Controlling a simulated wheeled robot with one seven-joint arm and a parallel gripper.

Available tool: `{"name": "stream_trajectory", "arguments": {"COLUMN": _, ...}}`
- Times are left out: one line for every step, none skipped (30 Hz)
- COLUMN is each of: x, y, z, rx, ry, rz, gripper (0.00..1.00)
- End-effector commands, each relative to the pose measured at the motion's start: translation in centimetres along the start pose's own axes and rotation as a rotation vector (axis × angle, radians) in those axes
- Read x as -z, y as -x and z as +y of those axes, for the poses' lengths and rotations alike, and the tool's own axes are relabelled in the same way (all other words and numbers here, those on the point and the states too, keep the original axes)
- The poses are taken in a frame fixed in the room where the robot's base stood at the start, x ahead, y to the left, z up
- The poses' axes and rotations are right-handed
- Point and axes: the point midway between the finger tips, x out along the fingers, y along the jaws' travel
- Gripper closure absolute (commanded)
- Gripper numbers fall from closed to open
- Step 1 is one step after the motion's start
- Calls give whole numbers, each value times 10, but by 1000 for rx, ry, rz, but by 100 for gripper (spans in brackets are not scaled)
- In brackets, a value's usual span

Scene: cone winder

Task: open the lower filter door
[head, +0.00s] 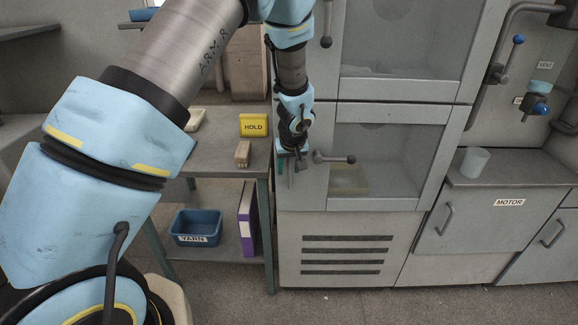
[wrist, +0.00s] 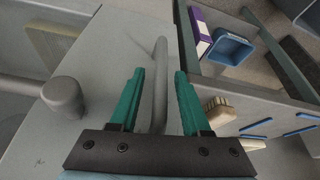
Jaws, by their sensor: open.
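The lower filter door (head: 433,165) is a grey-framed window door in the middle of the grey machine, and it looks shut. The lever's rounded hub (wrist: 62,97) shows left of my gripper in the wrist view. My gripper (head: 291,168) is at the door's left side, left of the lever. In the wrist view my open gripper (wrist: 155,88) has its teal fingers on either side of a curved grey bar handle (wrist: 160,75). There are visible gaps between the fingers and the bar.
The upper door (head: 470,50) is above, its lever (head: 326,25) hanging down. A side table (head: 215,155) at left carries the HOLD sign (head: 254,125) and a brush (head: 243,153). Below are a blue YARN bin (head: 196,227) and a purple binder (head: 246,220). Floor in front is clear.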

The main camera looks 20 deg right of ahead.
Motion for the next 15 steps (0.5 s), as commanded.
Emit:
{"name": "stream_trajectory", "arguments": {"x": 0, "y": -1, "z": 0, "rx": 0, "ry": 0, "rz": 0, "gripper": 53}}
{"name": "stream_trajectory", "arguments": {"x": 0, "y": -1, "z": 0, "rx": -1, "ry": 0, "rz": 0, "gripper": 53}}
{"name": "stream_trajectory", "arguments": {"x": 0, "y": -2, "z": 0, "rx": -1, "ry": 0, "rz": 0, "gripper": 53}}
{"name": "stream_trajectory", "arguments": {"x": 0, "y": -2, "z": 0, "rx": -1, "ry": 0, "rz": 1, "gripper": 53}}
{"name": "stream_trajectory", "arguments": {"x": 0, "y": -2, "z": 0, "rx": -1, "ry": 1, "rz": 1, "gripper": 53}}
{"name": "stream_trajectory", "arguments": {"x": 0, "y": -2, "z": 0, "rx": -1, "ry": 1, "rz": 1, "gripper": 53}}
{"name": "stream_trajectory", "arguments": {"x": 0, "y": -2, "z": 0, "rx": -1, "ry": 1, "rz": 0, "gripper": 53}}
{"name": "stream_trajectory", "arguments": {"x": 0, "y": -2, "z": 0, "rx": -1, "ry": 1, "rz": 0, "gripper": 53}}
{"name": "stream_trajectory", "arguments": {"x": 0, "y": -2, "z": 0, "rx": -1, "ry": 1, "rz": 0, "gripper": 56}}
{"name": "stream_trajectory", "arguments": {"x": 0, "y": -2, "z": 0, "rx": -1, "ry": 1, "rz": 0, "gripper": 60}}
{"name": "stream_trajectory", "arguments": {"x": 0, "y": -2, "z": 0, "rx": -1, "ry": 1, "rz": 0, "gripper": 63}}
{"name": "stream_trajectory", "arguments": {"x": 0, "y": -2, "z": 0, "rx": -1, "ry": 1, "rz": 0, "gripper": 68}}
{"name": "stream_trajectory", "arguments": {"x": 0, "y": -2, "z": 0, "rx": -1, "ry": 1, "rz": 0, "gripper": 71}}
{"name": "stream_trajectory", "arguments": {"x": 0, "y": -2, "z": 0, "rx": -1, "ry": 1, "rz": 0, "gripper": 74}}
{"name": "stream_trajectory", "arguments": {"x": 0, "y": -2, "z": 0, "rx": -1, "ry": 1, "rz": 0, "gripper": 79}}
